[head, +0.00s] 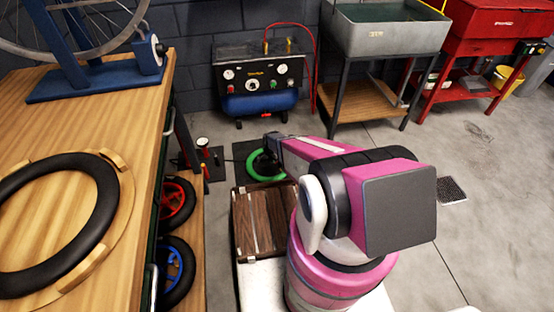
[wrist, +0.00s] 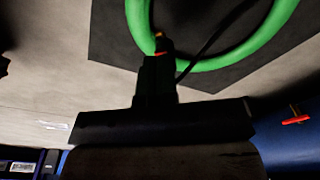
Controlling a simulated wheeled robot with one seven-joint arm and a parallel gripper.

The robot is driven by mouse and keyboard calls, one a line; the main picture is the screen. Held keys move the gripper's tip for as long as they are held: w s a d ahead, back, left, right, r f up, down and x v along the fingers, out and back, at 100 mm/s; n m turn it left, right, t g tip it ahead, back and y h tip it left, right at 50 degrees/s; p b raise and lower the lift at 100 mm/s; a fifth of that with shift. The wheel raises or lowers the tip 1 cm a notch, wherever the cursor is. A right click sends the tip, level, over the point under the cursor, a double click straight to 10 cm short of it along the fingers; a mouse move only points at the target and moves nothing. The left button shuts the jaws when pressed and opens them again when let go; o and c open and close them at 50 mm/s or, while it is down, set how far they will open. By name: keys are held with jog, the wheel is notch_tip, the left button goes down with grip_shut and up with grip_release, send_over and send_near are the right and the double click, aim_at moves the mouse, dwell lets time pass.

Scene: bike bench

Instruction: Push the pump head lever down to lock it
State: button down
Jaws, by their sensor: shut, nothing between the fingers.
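A green ring-shaped wheel or tyre (head: 253,172) lies on a dark mat on the floor. In the wrist view the green ring (wrist: 136,28) crosses the top. A small orange-and-red part (wrist: 160,42), possibly the pump head or its lever, sits at the ring's inner edge, with a thin dark hose (wrist: 213,42) running nearby. My gripper (wrist: 157,62) is shut and empty, its dark tips right below this part; I cannot tell whether they touch it. In the head view my gripper (head: 270,147) is over the ring and hides the pump head. The lever's position is unclear.
A floor pump with a gauge (head: 203,147) stands left of the mat. A blue compressor (head: 258,103) is behind. The wooden bench (head: 140,130) with hanging small wheels borders the left; a wooden crate (head: 243,222) stands in front. Open floor lies to the right.

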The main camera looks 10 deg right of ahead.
jog(key=shift+s+a+r, duration=0.1)
jog(key=shift+s+a, duration=0.1)
jog(key=shift+a, duration=0.05)
jog(key=shift+r, duration=0.1)
notch_tip(320, 180, up, 10)
jog(key=shift+s+a+r, duration=0.25)
jog(key=shift+s+a, duration=0.1)
jog(key=shift+a, duration=0.1)
dwell(0.5)
